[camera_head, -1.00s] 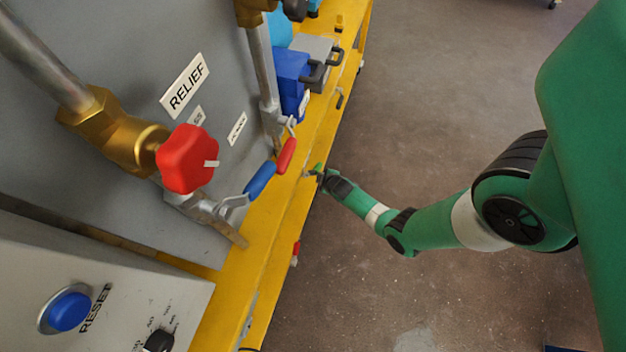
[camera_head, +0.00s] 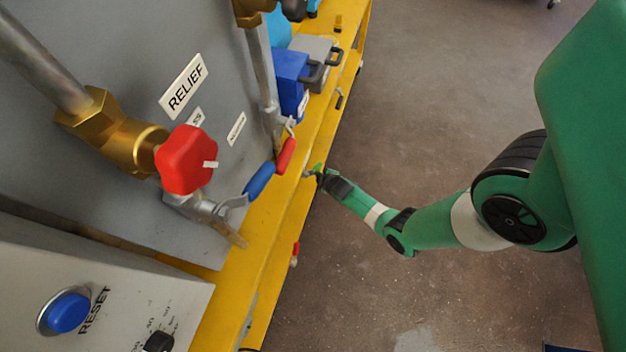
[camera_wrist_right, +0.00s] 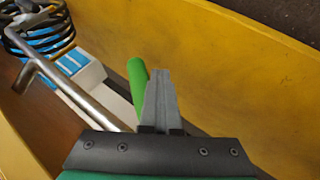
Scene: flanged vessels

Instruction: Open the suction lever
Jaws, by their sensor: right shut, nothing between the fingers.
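In the head view my right gripper (camera_head: 311,173) is at the outer edge of the yellow frame, just right of the red lever handle (camera_head: 286,155). A blue lever handle (camera_head: 259,182) slants beside the red one. In the right wrist view the grey fingers (camera_wrist_right: 158,97) of my right gripper are shut with nothing between them. A green handle (camera_wrist_right: 137,85) stands just left of the fingers; I cannot tell whether they touch. No readable label shows which lever is the suction lever. My left gripper is out of view.
The yellow frame (camera_head: 268,255) runs along the grey panel (camera_head: 90,170). A red valve knob (camera_head: 186,160) and a RESET button (camera_head: 67,312) are at left. In the wrist view a metal pipe (camera_wrist_right: 88,98) and black coils (camera_wrist_right: 38,32) lie left. Open floor is at right.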

